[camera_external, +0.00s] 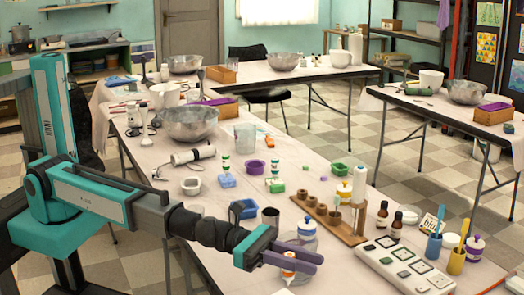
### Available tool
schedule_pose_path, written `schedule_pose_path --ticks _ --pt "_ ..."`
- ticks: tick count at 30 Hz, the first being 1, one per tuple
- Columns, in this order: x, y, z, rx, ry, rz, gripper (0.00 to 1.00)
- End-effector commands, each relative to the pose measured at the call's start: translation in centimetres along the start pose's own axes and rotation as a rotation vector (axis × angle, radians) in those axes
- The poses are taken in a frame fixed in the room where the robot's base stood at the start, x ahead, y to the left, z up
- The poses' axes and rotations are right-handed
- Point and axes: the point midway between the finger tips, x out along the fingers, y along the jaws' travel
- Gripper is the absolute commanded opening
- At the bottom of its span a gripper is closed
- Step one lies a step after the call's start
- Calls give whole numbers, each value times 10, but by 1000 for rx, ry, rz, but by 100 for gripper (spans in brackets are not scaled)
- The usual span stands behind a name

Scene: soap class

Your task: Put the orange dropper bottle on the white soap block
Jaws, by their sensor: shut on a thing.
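My gripper (304,256) is at the bottom centre, over the near part of the long table. It is shut on a small bottle with orange and white parts, the orange dropper bottle (289,268). The fingers hide part of the bottle, and I cannot tell how far it is above the table. A pale block (196,209), perhaps the white soap block, lies to the left, just behind my arm and partly hidden by it.
Two green-topped dropper bottles stand on a blue block (227,181) and a green block (276,186). A blue container (243,209) and a dark cup (270,216) stand behind my gripper.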

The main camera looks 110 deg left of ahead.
Motion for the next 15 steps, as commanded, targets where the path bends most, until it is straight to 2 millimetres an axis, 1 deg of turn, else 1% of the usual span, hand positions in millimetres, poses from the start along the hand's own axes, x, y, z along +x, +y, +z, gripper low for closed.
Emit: schedule_pose_path --ticks 7,15 --pt "0 0 -7 0 0 0 0" --pt "0 0 -29 0 0 0 0"
